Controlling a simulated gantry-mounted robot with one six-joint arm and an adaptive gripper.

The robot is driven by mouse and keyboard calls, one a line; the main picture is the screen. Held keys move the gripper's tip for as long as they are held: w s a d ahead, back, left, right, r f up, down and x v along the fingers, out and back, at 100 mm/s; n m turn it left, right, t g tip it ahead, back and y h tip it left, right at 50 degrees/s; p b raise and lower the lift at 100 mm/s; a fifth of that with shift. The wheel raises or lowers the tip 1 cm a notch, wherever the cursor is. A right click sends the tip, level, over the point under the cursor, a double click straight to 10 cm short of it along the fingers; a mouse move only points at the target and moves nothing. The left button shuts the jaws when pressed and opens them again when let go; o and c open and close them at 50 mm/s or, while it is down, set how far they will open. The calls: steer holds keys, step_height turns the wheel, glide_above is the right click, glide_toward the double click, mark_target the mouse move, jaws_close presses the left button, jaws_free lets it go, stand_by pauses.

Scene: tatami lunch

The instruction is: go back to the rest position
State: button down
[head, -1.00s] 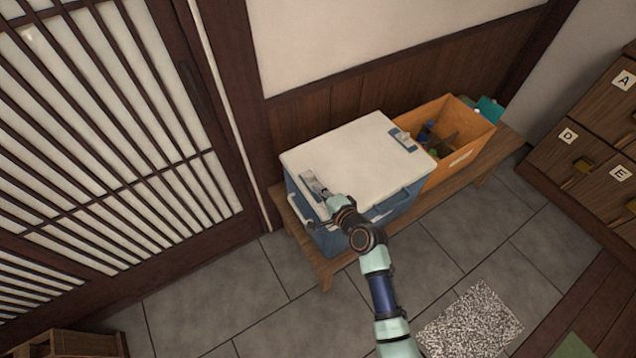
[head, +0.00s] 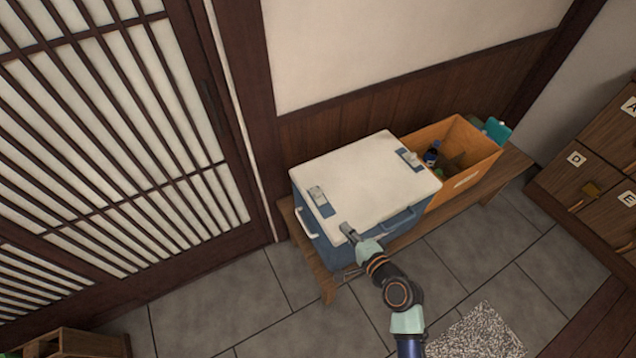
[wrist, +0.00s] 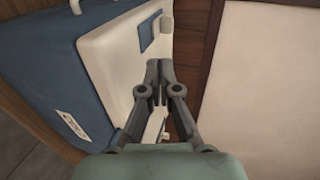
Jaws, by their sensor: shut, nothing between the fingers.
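My gripper (head: 347,231) is over the near left edge of the cooler's white lid (head: 365,180) in the head view. In the wrist view my gripper (wrist: 159,68) has its fingers together and empty, with the cooler lid (wrist: 105,65) just beyond and to the left. I cannot tell whether the fingertips touch the lid. The blue cooler (head: 340,250) has its lid down, with one latch (head: 318,196) at the left and another (head: 410,160) at the right. My arm hides part of the cooler's front.
The cooler stands on a low wooden bench (head: 510,165) against the wall. An orange bin (head: 475,165) with bottles stands right of it. A sliding lattice door (head: 120,150) is at the left. Lettered wooden lockers (head: 590,170) are at the right. The grey tiled floor in front is mostly clear.

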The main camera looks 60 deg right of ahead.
steer(key=w+a+r+n+t+y, duration=0.1)
steer(key=w+a+r+n+y, duration=0.2)
steer(key=w+a+r+n, duration=0.35)
steer(key=w+a+r+n+y, duration=0.3)
steer(key=w+a+n, duration=0.4)
steer(key=a, duration=0.3)
steer(key=a+r+n+y, duration=0.1)
steer(key=a+r+n, duration=0.5)
steer(key=a, duration=0.5)
steer(key=a+r+n+y, duration=0.1)
steer(key=a+r+n, duration=0.55)
steer(key=a, duration=0.45)
step_height(320, 180, up, 37)
steer(key=m+p, duration=0.1)
steer(key=p, duration=3.6)
steer(key=shift+d+p, duration=0.3)
steer(key=shift+s, duration=0.1)
